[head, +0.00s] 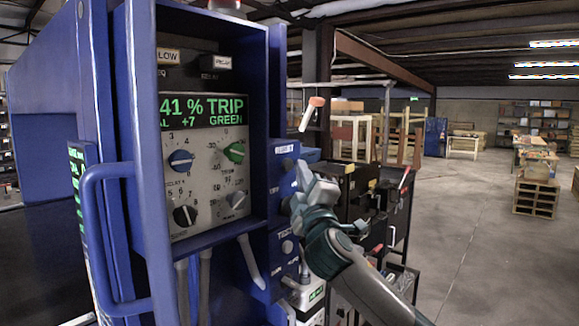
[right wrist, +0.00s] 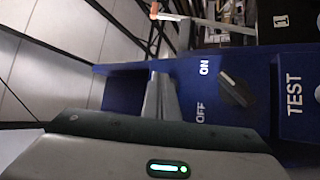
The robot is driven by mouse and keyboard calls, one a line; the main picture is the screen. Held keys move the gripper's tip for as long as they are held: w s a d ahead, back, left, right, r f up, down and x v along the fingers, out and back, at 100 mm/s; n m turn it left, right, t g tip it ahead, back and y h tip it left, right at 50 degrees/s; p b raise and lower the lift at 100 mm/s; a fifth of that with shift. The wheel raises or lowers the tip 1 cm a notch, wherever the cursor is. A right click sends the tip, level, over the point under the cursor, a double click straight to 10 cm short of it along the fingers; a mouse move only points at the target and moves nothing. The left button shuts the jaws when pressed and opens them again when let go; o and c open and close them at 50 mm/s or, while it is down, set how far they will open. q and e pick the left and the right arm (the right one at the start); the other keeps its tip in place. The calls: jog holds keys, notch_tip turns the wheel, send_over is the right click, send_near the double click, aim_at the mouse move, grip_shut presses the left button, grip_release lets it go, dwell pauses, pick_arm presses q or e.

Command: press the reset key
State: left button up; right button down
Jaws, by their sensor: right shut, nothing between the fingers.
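A blue cabinet (head: 140,150) holds a grey control panel with a green display (head: 203,110) reading "41 % TRIP" and "GREEN". On its right side is a blue switch box, whose face shows in the right wrist view (right wrist: 205,75) with a black ON/OFF rotary knob (right wrist: 237,90) and the word TEST. My right gripper (head: 303,172) is shut and empty, close beside this box; I cannot tell whether it touches. Its fingers (right wrist: 160,95) also show in the right wrist view, left of the knob. I cannot make out which control is the reset key. My left gripper is not in view.
Blue, green, black and white knobs (head: 182,161) sit on the panel. A blue handle (head: 95,240) stands out at the cabinet's front left. Dark equipment (head: 350,185) stands behind my right arm. Open floor (head: 470,250) lies to the right, with stacked pallets (head: 536,197).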

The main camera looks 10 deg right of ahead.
jog(key=shift+w+a, duration=0.55)
jog(key=shift+w, duration=0.2)
dwell(2.0)
jog(key=shift+s+d, duration=0.55)
jog(key=shift+s, duration=0.2)
dwell(0.3)
jog(key=s+d, duration=0.1)
jog(key=s, duration=0.1)
jog(key=s+d, duration=0.2)
jog(key=shift+p, duration=0.4)
jog(key=shift+w, duration=0.1)
dwell(0.5)
